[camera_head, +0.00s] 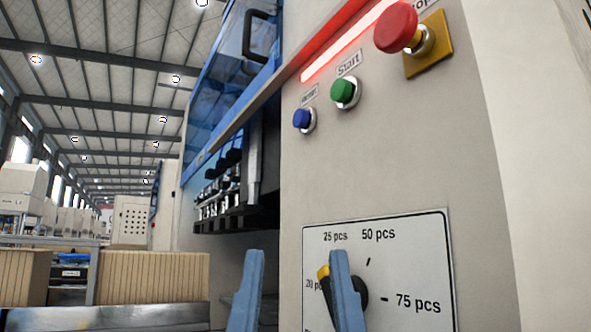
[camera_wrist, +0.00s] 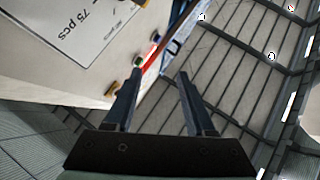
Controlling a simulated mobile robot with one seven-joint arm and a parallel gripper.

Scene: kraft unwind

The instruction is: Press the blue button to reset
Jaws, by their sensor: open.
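The blue button (camera_head: 302,119) sits in a silver ring on the beige machine panel (camera_head: 400,170), with a small label above it. In the wrist view the buttons are small and I cannot surely tell the blue one. My gripper (camera_head: 297,254) shows at the bottom of the head view as two blue fingers, apart and empty. Its fingertips appear below the blue button in the picture and do not touch it. The right finger partly covers the dial. The wrist view also shows the gripper (camera_wrist: 160,74) open, with nothing between the fingers.
A green Start button (camera_head: 344,92) and red stop knob (camera_head: 396,27) on a yellow plate are up to the right. A glowing red strip (camera_head: 350,45) runs above. The dial plate (camera_head: 425,245) is below. A blue-framed guard (camera_head: 215,110) is left.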

